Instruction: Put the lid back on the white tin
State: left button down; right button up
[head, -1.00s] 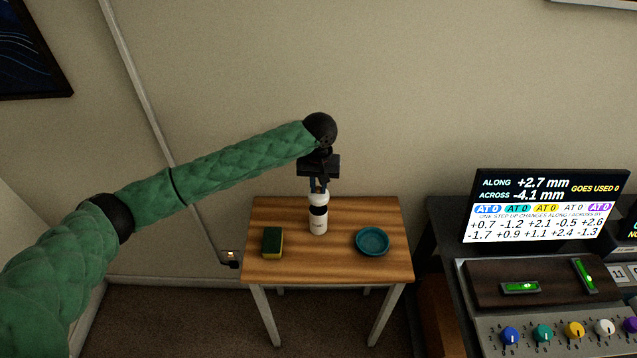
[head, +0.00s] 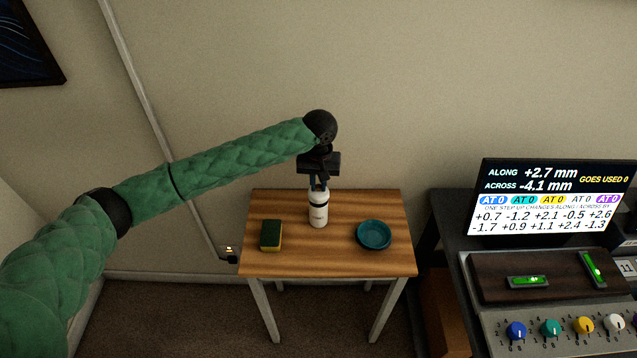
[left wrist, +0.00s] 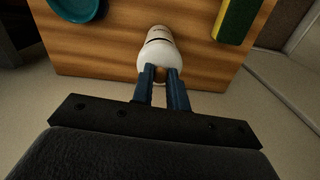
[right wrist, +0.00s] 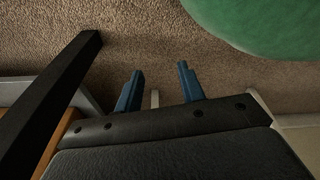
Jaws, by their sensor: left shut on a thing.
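The white tin (head: 318,214) stands upright on the small wooden table (head: 350,262). Its white lid (head: 318,195) is directly above it, with a thin dark band between the two; I cannot tell if the lid is fully seated. My left gripper (head: 318,185) points down from above and is shut on the lid's knob. The left wrist view shows the brownish knob between the fingertips (left wrist: 160,74) and the white lid (left wrist: 157,60) below. My right gripper (right wrist: 160,72) shows only in the right wrist view, fingers apart and empty, above the carpet.
A green and yellow sponge (head: 271,235) lies left of the tin, and a teal dish (head: 374,235) sits to its right. To the right is a bench with a screen (head: 548,197), coloured knobs and a dark board (head: 545,275) with green levels.

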pick_arm(q)
jog(key=shift+f, duration=1.5)
pick_arm(e)
jog(key=shift+w+a+r, duration=0.15)
jog(key=shift+w+a, duration=0.05)
jog(key=shift+a, duration=0.05)
jog(key=shift+w+a, duration=0.1)
jog(key=shift+w+r, duration=0.15)
jog(key=shift+w, duration=0.15)
pick_arm(q)
jog(key=shift+p, duration=0.7)
pick_arm(e)
jog(key=shift+r, duration=0.8)
pick_arm(q)
jog(key=shift+f+p, duration=0.15)
jog(key=shift+p, duration=1.3)
pick_arm(e)
jog(key=shift+r, duration=1.45)
